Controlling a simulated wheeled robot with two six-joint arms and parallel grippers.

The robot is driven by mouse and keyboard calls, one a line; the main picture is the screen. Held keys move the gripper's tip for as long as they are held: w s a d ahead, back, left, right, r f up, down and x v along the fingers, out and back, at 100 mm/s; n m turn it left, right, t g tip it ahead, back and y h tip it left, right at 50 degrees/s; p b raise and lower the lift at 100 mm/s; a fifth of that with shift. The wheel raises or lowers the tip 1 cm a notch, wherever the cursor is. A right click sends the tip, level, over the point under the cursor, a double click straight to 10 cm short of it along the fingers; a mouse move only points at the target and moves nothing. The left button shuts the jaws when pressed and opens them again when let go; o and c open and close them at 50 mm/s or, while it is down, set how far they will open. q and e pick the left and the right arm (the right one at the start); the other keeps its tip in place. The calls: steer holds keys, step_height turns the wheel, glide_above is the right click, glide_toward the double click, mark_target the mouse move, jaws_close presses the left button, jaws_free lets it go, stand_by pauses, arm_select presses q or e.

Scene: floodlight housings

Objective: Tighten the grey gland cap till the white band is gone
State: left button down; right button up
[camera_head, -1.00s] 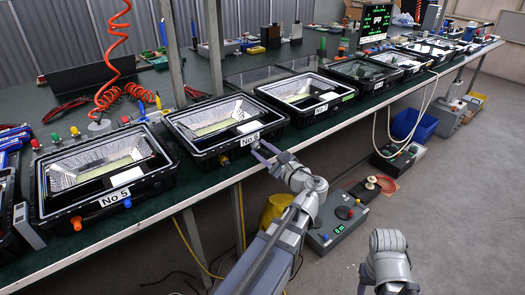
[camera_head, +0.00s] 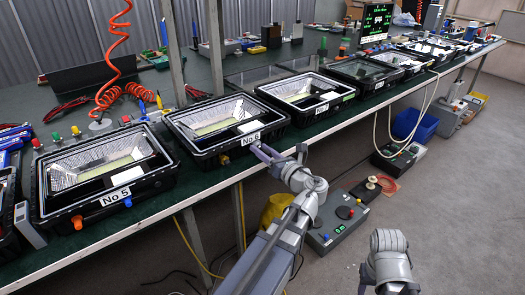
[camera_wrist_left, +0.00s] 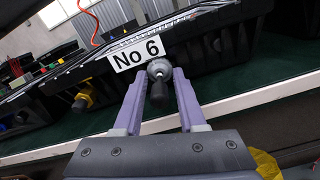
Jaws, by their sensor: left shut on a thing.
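The grey gland cap (camera_wrist_left: 158,68) is on the front wall of the black floodlight housing labelled No 6 (camera_wrist_left: 138,52). A dark rounded piece (camera_wrist_left: 160,92) sticks out of it towards my wrist camera. My left gripper (camera_wrist_left: 161,74) has its two purple fingers on either side of the cap and is shut on it. In the head view, the left gripper (camera_head: 262,150) reaches the front of the No 6 housing (camera_head: 216,130), and its fingers hide the cap. I cannot make out a white band. My right arm shows at the lower right, but its gripper does not.
Housing No 5 (camera_head: 105,170) stands to the left and housing No 7 (camera_head: 305,97) to the right on the green bench. A grey box (camera_head: 335,225) is on the floor below.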

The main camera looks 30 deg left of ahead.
arm_select(q)
steer(key=shift+m, duration=0.7)
steer(key=shift+s, duration=0.1)
steer(key=shift+c, duration=2.4)
jaws_free()
steer(key=v, duration=0.8)
steer(key=shift+a, duration=0.1)
